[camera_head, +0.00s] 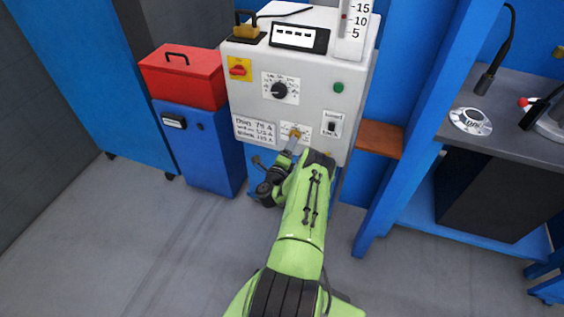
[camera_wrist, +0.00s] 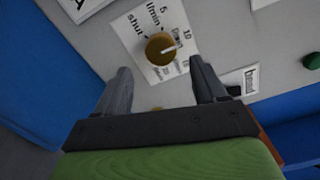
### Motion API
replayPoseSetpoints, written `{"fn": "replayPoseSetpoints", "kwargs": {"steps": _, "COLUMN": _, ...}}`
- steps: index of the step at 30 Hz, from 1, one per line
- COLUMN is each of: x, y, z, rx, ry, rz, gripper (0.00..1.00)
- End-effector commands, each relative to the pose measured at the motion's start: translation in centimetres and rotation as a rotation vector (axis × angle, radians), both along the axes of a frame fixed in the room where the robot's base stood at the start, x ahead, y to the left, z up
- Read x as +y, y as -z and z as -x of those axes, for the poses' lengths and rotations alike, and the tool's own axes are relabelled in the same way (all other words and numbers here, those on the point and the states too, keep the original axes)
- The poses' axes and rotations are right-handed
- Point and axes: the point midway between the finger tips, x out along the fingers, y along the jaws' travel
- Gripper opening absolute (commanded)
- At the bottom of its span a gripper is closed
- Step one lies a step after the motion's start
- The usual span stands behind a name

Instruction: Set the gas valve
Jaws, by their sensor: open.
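The gas valve is a round brass-coloured knob (camera_wrist: 161,48) with a pale pointer line, on a white dial label (camera_wrist: 135,28) with "shut", "l/min", 5 and 10 marks. In the wrist view the pointer line slants to the right and slightly up. In the head view the knob (camera_head: 294,134) shows low on the front of the grey cabinet (camera_head: 314,105), partly behind my gripper (camera_head: 291,148). My gripper also shows in the wrist view (camera_wrist: 163,80). Its two fingers are apart and empty, just short of the knob, which lies beyond and between the tips.
A black selector dial (camera_head: 279,90), a yellow-and-red switch (camera_head: 239,69), a green button (camera_head: 338,87) and a black toggle switch (camera_head: 331,127) are on the same panel. A red toolbox (camera_head: 183,77) stands left; a brown shelf (camera_head: 380,139) juts out right.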

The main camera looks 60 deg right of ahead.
Motion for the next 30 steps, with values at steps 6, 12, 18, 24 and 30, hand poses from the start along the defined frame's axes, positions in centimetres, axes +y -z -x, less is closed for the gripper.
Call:
{"fn": "replayPoseSetpoints", "kwargs": {"steps": 6, "x": 6.3, "y": -0.5, "z": 0.8, "rx": 0.007, "ry": -0.006, "rz": -0.002, "gripper": 0.71}}
{"fn": "replayPoseSetpoints", "kwargs": {"steps": 12, "x": 9.4, "y": -0.6, "z": 1.7, "rx": 0.0, "ry": 0.006, "rz": -0.002, "gripper": 0.71}}
{"fn": "replayPoseSetpoints", "kwargs": {"steps": 18, "x": 10.4, "y": -0.3, "z": 1.8, "rx": -0.001, "ry": 0.003, "rz": 0.0, "gripper": 0.71}}
{"fn": "replayPoseSetpoints", "kwargs": {"steps": 24, "x": 10.5, "y": 0.0, "z": 1.8, "rx": 0.0, "ry": 0.002, "rz": 0.001, "gripper": 0.71}}
{"fn": "replayPoseSetpoints", "kwargs": {"steps": 30, "x": 10.5, "y": 0.0, "z": 1.8, "rx": 0.0, "ry": 0.002, "rz": 0.0, "gripper": 0.71}}
